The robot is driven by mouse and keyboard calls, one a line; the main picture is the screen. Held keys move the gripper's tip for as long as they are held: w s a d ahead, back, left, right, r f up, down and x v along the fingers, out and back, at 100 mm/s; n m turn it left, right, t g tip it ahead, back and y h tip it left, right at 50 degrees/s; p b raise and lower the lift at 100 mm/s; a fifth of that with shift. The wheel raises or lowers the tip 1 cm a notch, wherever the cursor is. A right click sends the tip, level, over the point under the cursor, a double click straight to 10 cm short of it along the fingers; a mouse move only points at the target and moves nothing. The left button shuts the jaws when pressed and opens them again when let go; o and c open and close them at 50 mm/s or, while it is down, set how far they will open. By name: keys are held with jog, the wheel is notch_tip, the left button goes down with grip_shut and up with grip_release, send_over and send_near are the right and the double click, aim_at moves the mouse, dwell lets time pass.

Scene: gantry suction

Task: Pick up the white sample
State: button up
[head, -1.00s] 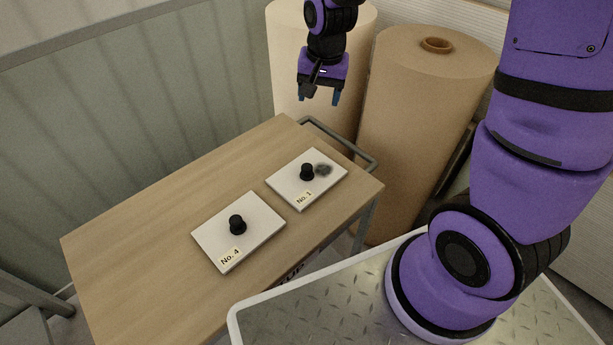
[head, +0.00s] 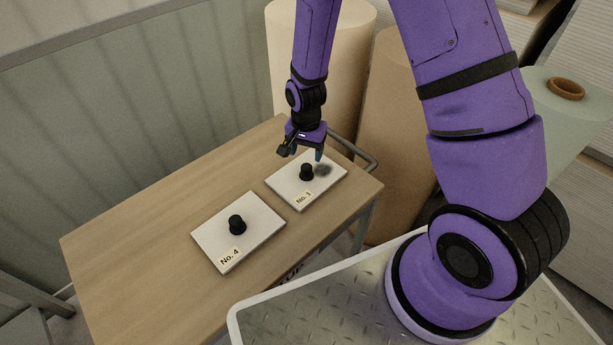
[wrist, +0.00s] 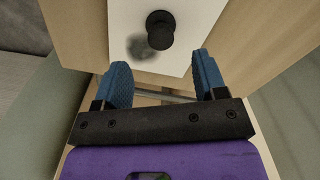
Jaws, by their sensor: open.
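Two flat white plates lie on the wooden table, each with a black knob. The plate labelled No. 1 (head: 285,183) is at the far right end; its knob (head: 307,172) has a dark grey smudge (head: 324,170) beside it. The plate labelled No. 4 (head: 261,241) is nearer, with its own knob (head: 237,224). My gripper (head: 306,154) is open and empty, above the far edge of plate No. 1. In the wrist view its blue fingers (wrist: 160,64) are spread, and the No. 1 knob (wrist: 160,29) appears beyond the fingertips, apart from them.
The wooden table (head: 150,255) is bare to the left of the plates. A metal handle rail (head: 352,150) runs along its far right end. Large brown rolls (head: 385,115) stand close behind it. A green roll (head: 567,110) stands at the right.

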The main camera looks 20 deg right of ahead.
aim_at(306, 166)
jog(key=shift+w+d+f, duration=0.1)
jog(key=shift+f, duration=1.8)
jog(key=shift+w+d+f, duration=0.1)
jog(key=shift+f, duration=1.75)
jog(key=c, duration=1.2)
jog(key=shift+o, duration=0.2)
